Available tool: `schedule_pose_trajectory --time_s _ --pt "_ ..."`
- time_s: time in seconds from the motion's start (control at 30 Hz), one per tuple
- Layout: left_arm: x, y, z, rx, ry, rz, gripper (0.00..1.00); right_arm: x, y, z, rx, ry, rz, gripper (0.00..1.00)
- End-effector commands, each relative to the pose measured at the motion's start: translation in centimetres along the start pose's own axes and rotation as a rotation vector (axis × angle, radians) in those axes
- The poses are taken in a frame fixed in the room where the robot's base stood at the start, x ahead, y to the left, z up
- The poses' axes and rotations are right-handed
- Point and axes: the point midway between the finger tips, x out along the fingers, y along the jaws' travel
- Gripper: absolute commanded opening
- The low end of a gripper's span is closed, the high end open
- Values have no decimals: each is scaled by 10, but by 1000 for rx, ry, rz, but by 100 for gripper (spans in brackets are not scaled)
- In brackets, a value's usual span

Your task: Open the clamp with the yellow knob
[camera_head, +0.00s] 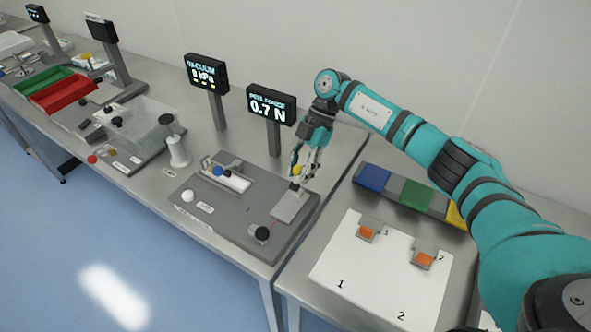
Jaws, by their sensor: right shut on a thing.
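The yellow knob (297,170) shows between the fingers of my right gripper (299,172), which is shut on it. The knob sits over the clamp (292,204), a light grey block on the right part of a dark grey fixture plate (240,229). The fingers partly hide the knob and the top of the clamp, so I cannot tell how far the clamp is open. My left gripper is not in view.
A white board (380,268) with two orange-marked blocks lies to the right. Colored bins (416,195) stand behind the board.

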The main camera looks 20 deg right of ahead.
Motion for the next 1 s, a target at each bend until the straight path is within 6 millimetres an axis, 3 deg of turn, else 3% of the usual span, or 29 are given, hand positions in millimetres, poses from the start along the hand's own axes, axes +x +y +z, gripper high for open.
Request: schedule_pose_trajectory --time_s 0.03,0.7,0.73,0.93,1.0 --pt "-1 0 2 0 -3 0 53 -7 2 4 5 -10 13 0" --pt "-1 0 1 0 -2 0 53 -8 2 7 7 -12 14 0" --pt "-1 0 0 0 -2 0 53 -8 2 7 7 -12 14 22" --pt "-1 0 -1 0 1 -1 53 -6 2 6 5 -8 9 49" --pt "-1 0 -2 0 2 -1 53 -5 2 5 4 -7 7 51"
